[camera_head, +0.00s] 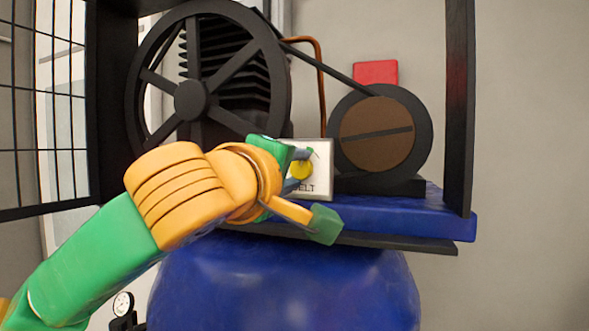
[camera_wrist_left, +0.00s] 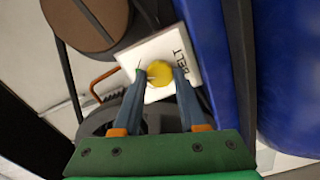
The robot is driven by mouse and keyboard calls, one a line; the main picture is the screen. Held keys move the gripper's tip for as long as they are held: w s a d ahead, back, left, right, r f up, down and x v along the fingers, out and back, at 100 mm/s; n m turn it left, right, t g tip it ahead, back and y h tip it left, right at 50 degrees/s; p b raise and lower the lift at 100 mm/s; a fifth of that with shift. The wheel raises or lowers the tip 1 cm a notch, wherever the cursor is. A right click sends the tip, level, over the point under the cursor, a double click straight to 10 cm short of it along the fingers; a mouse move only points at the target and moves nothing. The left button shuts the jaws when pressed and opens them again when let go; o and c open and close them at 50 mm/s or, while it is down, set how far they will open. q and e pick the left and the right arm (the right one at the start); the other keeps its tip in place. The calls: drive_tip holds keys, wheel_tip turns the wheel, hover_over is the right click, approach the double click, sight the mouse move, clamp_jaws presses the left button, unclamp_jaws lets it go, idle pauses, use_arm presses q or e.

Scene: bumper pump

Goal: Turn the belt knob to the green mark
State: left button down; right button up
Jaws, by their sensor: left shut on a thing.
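The belt knob (camera_head: 302,170) is a round yellow knob on a white panel (camera_head: 320,182) lettered BELT. The knob (camera_wrist_left: 160,73) also shows in the left wrist view, with a dark pointer line on its face. My left gripper (camera_head: 299,169) reaches the panel from the left. In the left wrist view its two blue-grey fingers (camera_wrist_left: 160,78) are shut on the knob, one on each side. My right gripper is in neither view.
A large black spoked flywheel (camera_head: 190,100) stands left of the panel. A smaller brown-and-black pulley (camera_head: 377,133) stands right of it, with a belt running between them. Below are a blue platform (camera_head: 400,215) and a blue tank (camera_head: 290,285). A black post (camera_head: 459,100) rises at right.

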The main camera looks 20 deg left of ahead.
use_arm(q)
drive_tip(key=shift+w+f, duration=0.1)
drive_tip(key=shift+f, duration=0.2)
drive_tip(key=shift+c, duration=2.2)
unclamp_jaws()
drive_tip(key=shift+r, duration=0.1)
drive_tip(key=shift+s+d+r, duration=0.1)
drive_tip(key=shift+s, duration=0.1)
drive_tip(key=shift+s+f+b, duration=0.2)
drive_tip(key=shift+s+b, duration=0.35)
drive_tip(key=shift+s, duration=0.05)
drive_tip(key=shift+s+f+b, duration=0.15)
drive_tip(key=shift+s+b, duration=0.4)
drive_tip(key=s, duration=0.1)
drive_tip(key=s+b, duration=0.1)
drive_tip(key=s, duration=0.3)
drive_tip(key=shift+r, duration=0.35)
